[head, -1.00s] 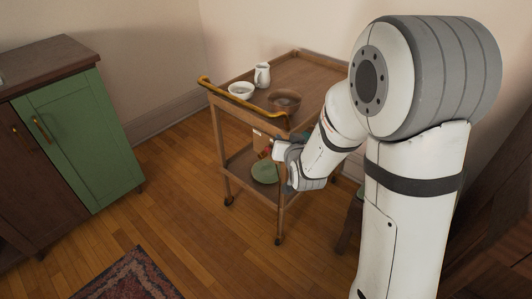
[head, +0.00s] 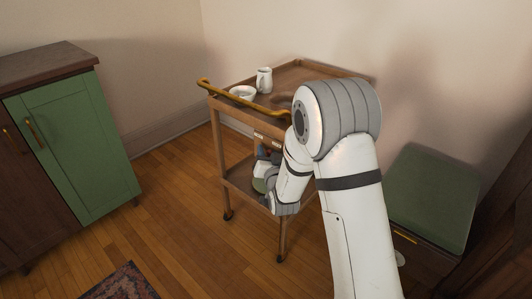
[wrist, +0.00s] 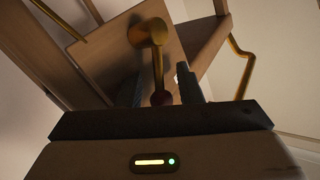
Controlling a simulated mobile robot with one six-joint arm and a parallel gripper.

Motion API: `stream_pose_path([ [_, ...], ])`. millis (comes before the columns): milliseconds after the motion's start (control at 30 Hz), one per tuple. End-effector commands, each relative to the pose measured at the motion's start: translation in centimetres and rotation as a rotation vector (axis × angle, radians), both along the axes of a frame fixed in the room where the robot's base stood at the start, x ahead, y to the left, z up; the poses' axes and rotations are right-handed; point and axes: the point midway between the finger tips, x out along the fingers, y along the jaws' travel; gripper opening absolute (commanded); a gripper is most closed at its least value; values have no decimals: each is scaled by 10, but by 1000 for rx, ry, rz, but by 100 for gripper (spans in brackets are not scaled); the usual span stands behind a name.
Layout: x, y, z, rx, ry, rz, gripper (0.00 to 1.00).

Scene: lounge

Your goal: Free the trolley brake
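The wooden trolley (head: 312,73) stands against the wall with a brass push handle (head: 232,99) along its near edge. In the wrist view a brass lever (wrist: 158,65) hangs from a round pivot on a wooden panel and ends in a dark red knob (wrist: 160,97). My gripper (wrist: 161,88) is open, one dark finger on each side of the lever's lower end. A gap seems to show beside each finger; I cannot tell whether either touches. In the head view my wrist covers the lever at the trolley's near side.
A white bowl (head: 243,92) and white jug (head: 264,79) stand on the trolley top; a brown bowl is mostly hidden by my arm. A green-topped stool (head: 432,195) is at right. A green-doored cabinet (head: 75,140) is at left, with clear floor between it and the trolley.

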Motion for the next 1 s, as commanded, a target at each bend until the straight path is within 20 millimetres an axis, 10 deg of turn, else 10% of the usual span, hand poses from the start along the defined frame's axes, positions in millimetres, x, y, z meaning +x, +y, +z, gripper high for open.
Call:
stream_pose_path([
  [367, 9, 2, 0, 0, 1, -1, 32],
  [767, 9, 1, 0, 0, 1, -2, 1],
  [1000, 9, 1, 0, 0, 1, -3, 0],
])
